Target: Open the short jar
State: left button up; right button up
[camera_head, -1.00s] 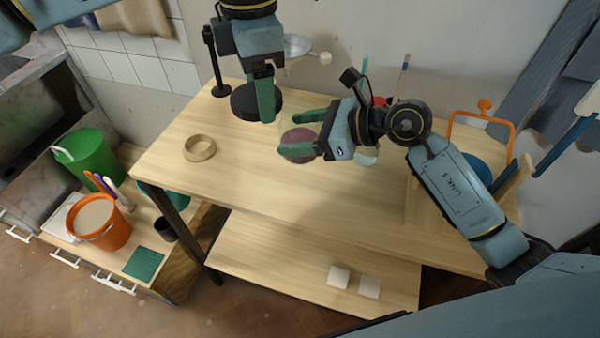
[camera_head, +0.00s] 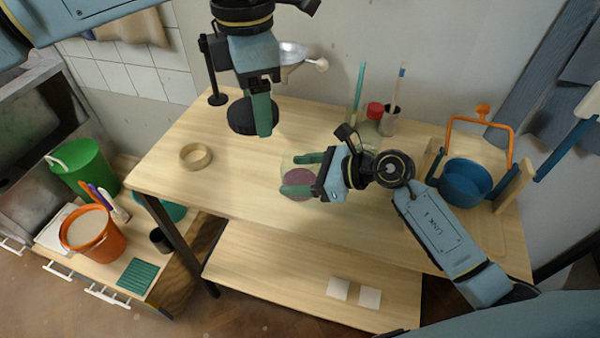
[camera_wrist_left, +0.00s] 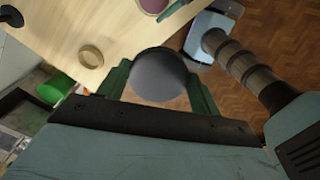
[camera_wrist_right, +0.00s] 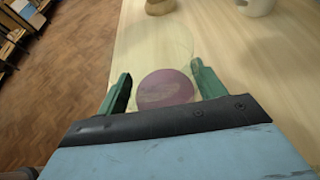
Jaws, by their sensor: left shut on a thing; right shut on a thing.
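The short jar (camera_head: 299,184) is clear, with purple contents, and is between the fingers of my right gripper (camera_head: 292,174), which is shut on it. In the right wrist view the jar (camera_wrist_right: 165,90) shows between both fingers, its purple top uncovered. I cannot tell whether its base touches the table. My left gripper (camera_head: 264,116) is shut on a round black lid (camera_head: 240,117), held up and left of the jar, apart from it. In the left wrist view the lid (camera_wrist_left: 158,75) fills the space between the fingers.
A wooden ring (camera_head: 196,156) lies on the table (camera_head: 220,195) at the left. A red-capped jar (camera_head: 375,110) and a cup with brushes (camera_head: 390,122) stand behind my right arm. A blue pot (camera_head: 465,182) is at the right. The front middle of the table is clear.

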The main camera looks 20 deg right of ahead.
jog(key=o, duration=1.9)
jog(key=shift+f, duration=0.1)
